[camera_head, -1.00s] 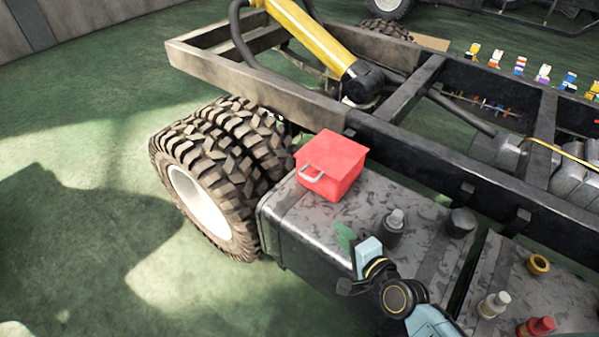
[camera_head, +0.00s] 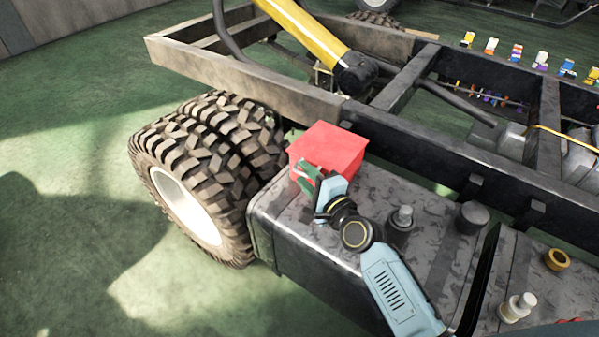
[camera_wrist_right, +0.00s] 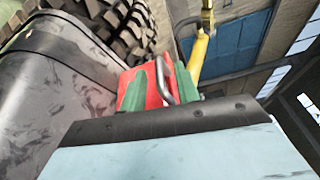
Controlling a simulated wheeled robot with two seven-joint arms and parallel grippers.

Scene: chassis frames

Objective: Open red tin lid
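The red tin (camera_head: 328,146) is a box with a flat lid, standing on the grey metal tank top, its lid shut. My right gripper (camera_head: 308,176) is at the tin's front face and hides most of the handle in the head view. In the right wrist view, the green fingers of the right gripper (camera_wrist_right: 170,75) are apart, with the grey metal handle (camera_wrist_right: 166,82) between them and the red tin (camera_wrist_right: 137,92) behind. A gap shows beside the handle. I cannot tell whether a finger touches it. My left gripper is not in view.
The metal tank top (camera_head: 365,190) carries a small grey bottle (camera_head: 402,218) and a dark cap (camera_head: 471,217). A white bottle (camera_head: 517,307) and a yellow ring (camera_head: 557,259) lie to the right. Large tyres (camera_head: 195,165) stand left; the chassis rail (camera_head: 430,160) runs behind.

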